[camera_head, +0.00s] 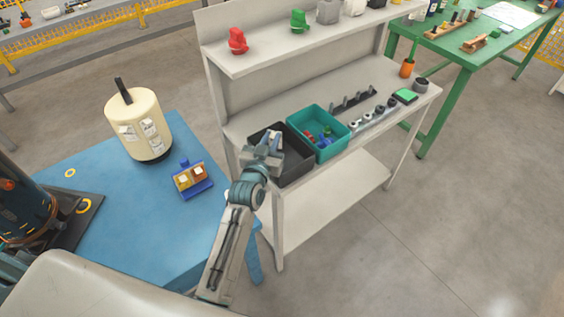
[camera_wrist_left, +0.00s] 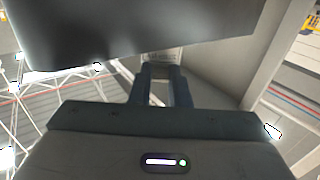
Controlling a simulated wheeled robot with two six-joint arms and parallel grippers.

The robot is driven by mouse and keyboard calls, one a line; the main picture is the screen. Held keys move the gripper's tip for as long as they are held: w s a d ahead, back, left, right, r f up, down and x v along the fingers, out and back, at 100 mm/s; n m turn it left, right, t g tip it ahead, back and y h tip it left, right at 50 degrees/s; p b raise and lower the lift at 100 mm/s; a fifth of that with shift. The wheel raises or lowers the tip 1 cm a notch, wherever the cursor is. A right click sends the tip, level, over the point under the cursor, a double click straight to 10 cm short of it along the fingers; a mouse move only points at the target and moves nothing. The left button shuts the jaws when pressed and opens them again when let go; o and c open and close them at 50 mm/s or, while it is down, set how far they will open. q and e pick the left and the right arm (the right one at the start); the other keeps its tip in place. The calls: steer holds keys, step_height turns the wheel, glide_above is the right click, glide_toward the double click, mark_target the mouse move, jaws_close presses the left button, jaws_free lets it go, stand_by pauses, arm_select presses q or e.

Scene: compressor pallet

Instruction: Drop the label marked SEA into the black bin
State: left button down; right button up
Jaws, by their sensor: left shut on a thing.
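My left gripper (camera_head: 270,141) is over the black bin (camera_head: 296,170) on the workbench, its fingers at the bin's left part. In the left wrist view the gripper (camera_wrist_left: 161,70) is shut on a small pale label (camera_wrist_left: 162,55) with faint print, too small to read. I cannot tell from the print whether it is the SEA label. A dark surface (camera_wrist_left: 130,30), seemingly the black bin, fills the top of that view. The cream compressor tank (camera_head: 149,119) on the blue table carries several white labels. My right gripper is not in view.
A teal bin (camera_head: 334,150) with small coloured parts stands right beside the black bin. A blue stand (camera_head: 194,188) with two yellow-framed pieces sits on the blue table (camera_head: 130,225). The bench's upper shelf (camera_head: 270,58) runs above and behind the bins.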

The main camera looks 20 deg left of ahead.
arm_select(q)
steer(key=shift+f+b, duration=0.3)
steer(key=shift+f, duration=0.4)
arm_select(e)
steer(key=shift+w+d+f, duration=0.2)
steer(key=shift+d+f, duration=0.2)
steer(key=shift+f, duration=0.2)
arm_select(q)
steer(key=c, duration=1.3)
jaws_free()
steer(key=s+b, duration=0.3)
steer(key=s, duration=0.8)
steer(key=shift+a, duration=0.15)
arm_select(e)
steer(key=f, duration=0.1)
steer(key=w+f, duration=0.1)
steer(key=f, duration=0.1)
arm_select(q)
steer(key=shift+w, duration=0.1)
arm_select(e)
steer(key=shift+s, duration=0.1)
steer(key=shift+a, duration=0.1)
